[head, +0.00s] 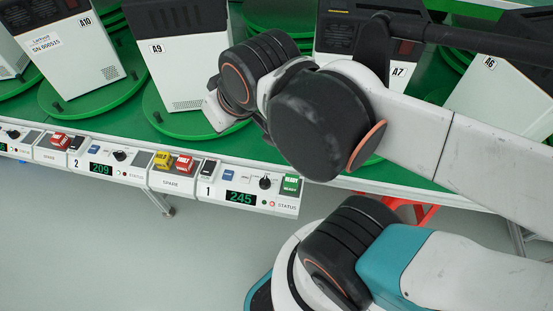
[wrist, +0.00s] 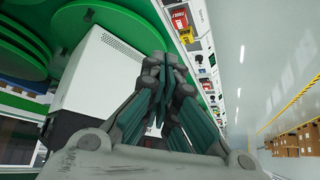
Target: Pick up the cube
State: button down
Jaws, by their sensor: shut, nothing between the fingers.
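I cannot make out a cube in either view. My gripper (wrist: 165,65) shows in the wrist view with its dark green fingers pressed together at the tips, empty. It is in front of a white cased unit (wrist: 100,70) with a vent grid; I cannot tell whether they touch. In the head view my arm crosses from the right and hides the gripper's fingers and part of the line behind it.
White units labelled A10 (head: 66,50), A9 (head: 180,65), A7 (head: 345,70) and A6 (head: 495,95) stand along the green line. A control panel (head: 220,182) with buttons and displays runs along the front edge. Grey floor (head: 90,250) is clear in front.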

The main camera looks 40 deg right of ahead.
aim_at(291, 181)
jog(key=k+l, duration=0.2)
jog(key=k, duration=0.25)
jog(key=k+l, duration=0.15)
jog(key=k, duration=0.3)
jog(key=k+l, duration=0.2)
jog(key=k, duration=0.25)
jog(key=k+l, duration=0.15)
jog(key=k, duration=0.35)
